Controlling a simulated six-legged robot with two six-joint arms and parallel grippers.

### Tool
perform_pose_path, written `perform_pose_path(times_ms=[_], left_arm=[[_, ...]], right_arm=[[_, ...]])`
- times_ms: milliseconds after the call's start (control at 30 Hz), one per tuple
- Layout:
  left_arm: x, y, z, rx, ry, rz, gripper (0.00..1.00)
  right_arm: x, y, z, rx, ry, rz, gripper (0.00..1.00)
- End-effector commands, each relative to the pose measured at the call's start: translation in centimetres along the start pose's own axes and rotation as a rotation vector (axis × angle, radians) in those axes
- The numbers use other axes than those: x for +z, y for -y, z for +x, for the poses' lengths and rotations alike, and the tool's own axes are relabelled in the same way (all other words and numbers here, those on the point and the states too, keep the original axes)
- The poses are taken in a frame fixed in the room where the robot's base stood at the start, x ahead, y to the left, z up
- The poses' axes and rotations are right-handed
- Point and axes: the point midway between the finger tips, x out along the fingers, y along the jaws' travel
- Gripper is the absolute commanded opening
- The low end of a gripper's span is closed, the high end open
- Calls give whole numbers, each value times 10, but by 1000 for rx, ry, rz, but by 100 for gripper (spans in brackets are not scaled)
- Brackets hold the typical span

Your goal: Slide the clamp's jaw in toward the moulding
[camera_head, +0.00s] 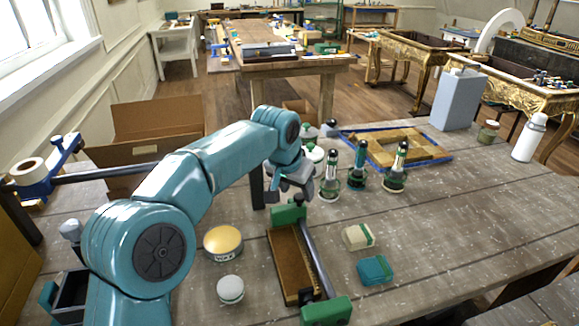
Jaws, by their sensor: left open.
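A bar clamp with a dark bar (313,252) lies on the wooden workbench. It has a green far jaw (289,215) and a green near jaw (326,311). The brown moulding (287,262) lies along the left of the bar, between the two jaws. I cannot tell whether either jaw touches it. My left gripper (291,190) is open, just beyond and above the far jaw, with its fingers partly hidden by its own dark body. No gap between fingers and jaw can be judged. My right gripper is not in view.
Left of the moulding are a yellow-lidded tin (222,242) and a small white-lidded jar (230,289). Right of the clamp lie a cream block (358,236) and a teal block (375,270). Several green-based bottles stand behind, near a blue-edged frame (436,160).

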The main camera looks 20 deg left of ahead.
Motion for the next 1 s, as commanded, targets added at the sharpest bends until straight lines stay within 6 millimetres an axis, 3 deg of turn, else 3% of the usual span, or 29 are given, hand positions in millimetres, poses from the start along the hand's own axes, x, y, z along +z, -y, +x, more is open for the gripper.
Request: perform_pose_path(times_ms=[300,500,700,1000], left_arm=[[-1,0,-87,0,-6,-1,57],[-1,0,-126,0,-4,0,57],[0,0,-141,0,-1,0,57],[0,0,-142,0,-1,0,57]], right_arm=[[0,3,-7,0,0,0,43],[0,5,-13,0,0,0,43],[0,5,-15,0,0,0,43],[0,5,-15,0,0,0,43]])
